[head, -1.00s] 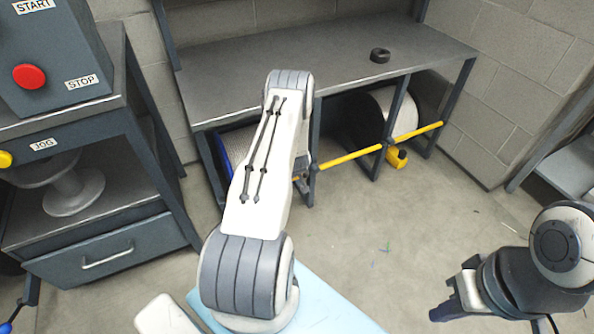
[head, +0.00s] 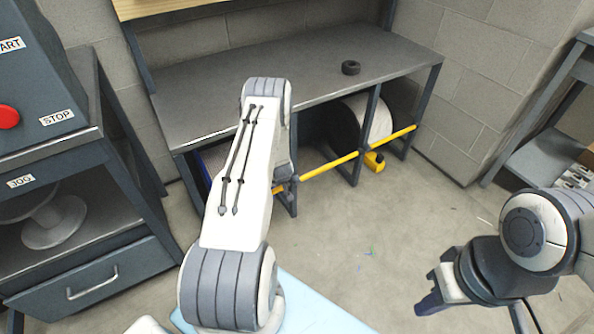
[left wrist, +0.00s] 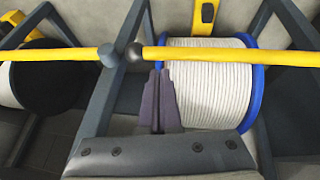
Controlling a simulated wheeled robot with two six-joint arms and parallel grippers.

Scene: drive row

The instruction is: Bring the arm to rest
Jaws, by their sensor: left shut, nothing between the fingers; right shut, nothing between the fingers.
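My left arm (head: 240,190) reaches forward toward the grey workbench in the head view. Its gripper is hidden there behind the arm link. In the left wrist view my left gripper (left wrist: 158,98) is shut and empty, its dark fingers together just below the yellow bar (left wrist: 225,55) in the picture. Whether they touch the bar I cannot tell. My right gripper (head: 426,306) is at the lower right of the head view, shut and empty, above the floor and clear of furniture.
A white cable spool (left wrist: 205,95) with blue flanges sits behind the bar. The workbench (head: 270,75) carries a black ring (head: 350,68). A control cabinet (head: 90,265) stands left and a shelf (head: 545,155) right. Open floor (head: 390,225) lies between.

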